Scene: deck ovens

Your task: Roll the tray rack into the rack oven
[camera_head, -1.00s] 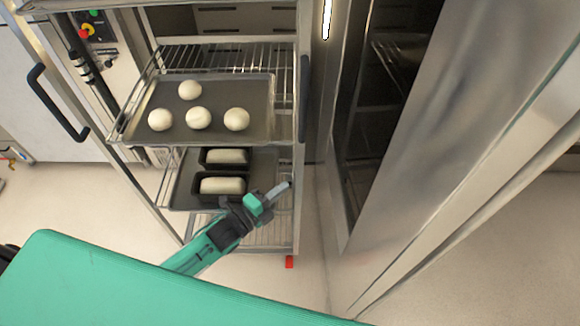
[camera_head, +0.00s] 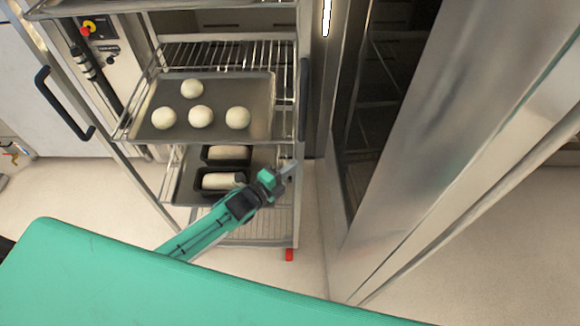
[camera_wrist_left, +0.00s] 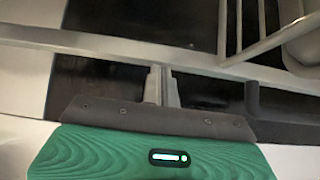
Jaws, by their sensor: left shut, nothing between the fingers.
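The tray rack (camera_head: 297,215) stands upright on the floor in the head view, with wire shelves. Its upper tray (camera_head: 262,95) carries several round dough balls. A lower tray (camera_head: 182,188) carries two dark loaf tins with dough. My left gripper (camera_head: 290,168) is shut and empty, at the rack's near right side by the lower tray. In the left wrist view its fingers (camera_wrist_left: 161,88) are together, close to a metal rail (camera_wrist_left: 110,46); I cannot tell whether they touch it. The rack oven (camera_head: 385,110), with a dark interior, is right of the rack. My right gripper is not in view.
A black handle (camera_head: 62,105) is at the left and a dark vertical handle (camera_head: 303,100) is by the rack's right side. A red caster part (camera_head: 289,254) shows at the rack's foot. The open metal door (camera_head: 450,150) fills the right. Pale floor (camera_head: 90,195) is clear at left.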

